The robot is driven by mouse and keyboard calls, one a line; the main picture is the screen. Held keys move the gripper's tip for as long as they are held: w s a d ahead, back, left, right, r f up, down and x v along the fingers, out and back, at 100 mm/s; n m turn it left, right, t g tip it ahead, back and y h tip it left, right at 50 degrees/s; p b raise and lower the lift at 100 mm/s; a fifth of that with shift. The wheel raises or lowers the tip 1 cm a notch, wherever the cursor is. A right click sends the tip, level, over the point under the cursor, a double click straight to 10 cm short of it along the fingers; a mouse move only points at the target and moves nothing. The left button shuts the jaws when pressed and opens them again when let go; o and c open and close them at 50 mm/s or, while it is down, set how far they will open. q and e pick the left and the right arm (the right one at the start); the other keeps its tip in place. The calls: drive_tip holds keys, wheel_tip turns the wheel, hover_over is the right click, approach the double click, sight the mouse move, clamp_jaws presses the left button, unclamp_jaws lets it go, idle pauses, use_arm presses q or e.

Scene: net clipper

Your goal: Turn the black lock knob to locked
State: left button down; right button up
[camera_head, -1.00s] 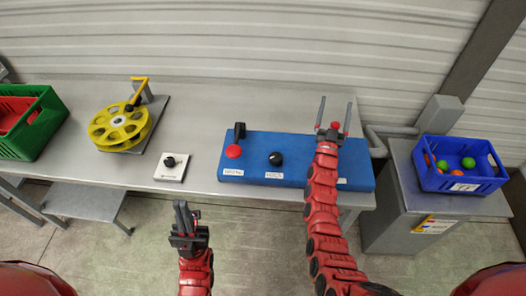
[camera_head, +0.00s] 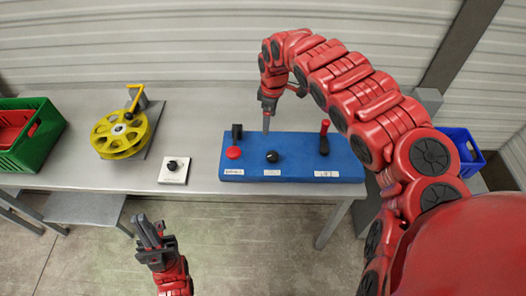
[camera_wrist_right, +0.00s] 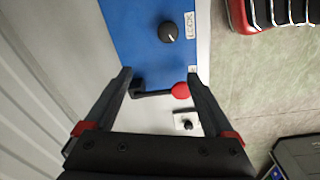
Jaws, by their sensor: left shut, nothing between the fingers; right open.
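The black lock knob (camera_head: 272,156) sits in the middle of the blue panel (camera_head: 300,142), above a white label. In the right wrist view the round knob (camera_wrist_right: 168,31) has a small pale mark, and the label (camera_wrist_right: 190,24) beside it reads LOCK. My right gripper (camera_head: 267,118) points down over the panel's back edge, behind and above the knob, apart from it. In the right wrist view its fingers (camera_wrist_right: 160,76) are spread and empty, with the knob beyond the tips. My left gripper (camera_head: 147,232) is shut and empty in front of the table.
A red ball-ended black lever (camera_head: 233,153) is left of the knob; it shows between my right fingers in the wrist view (camera_wrist_right: 180,91). A red-topped lever (camera_head: 324,130) stands to the right. A white plate (camera_head: 174,177) with another black knob, a yellow reel (camera_head: 118,133) and a green crate (camera_head: 45,140) stand left.

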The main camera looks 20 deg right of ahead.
drive_tip(key=s+d, duration=0.1)
drive_tip(key=s, duration=0.1)
hover_over(272, 155)
wheel_tip(272, 155, down, 6)
drive_tip(key=shift+g, duration=0.3)
wheel_tip(272, 155, down, 9)
drive_tip(key=shift+w+p, duration=0.1)
drive_tip(key=shift+p, duration=0.7)
drive_tip(key=shift+d+f, duration=0.15)
drive_tip(key=shift+f, duration=0.85)
drive_tip(key=c, duration=1.4)
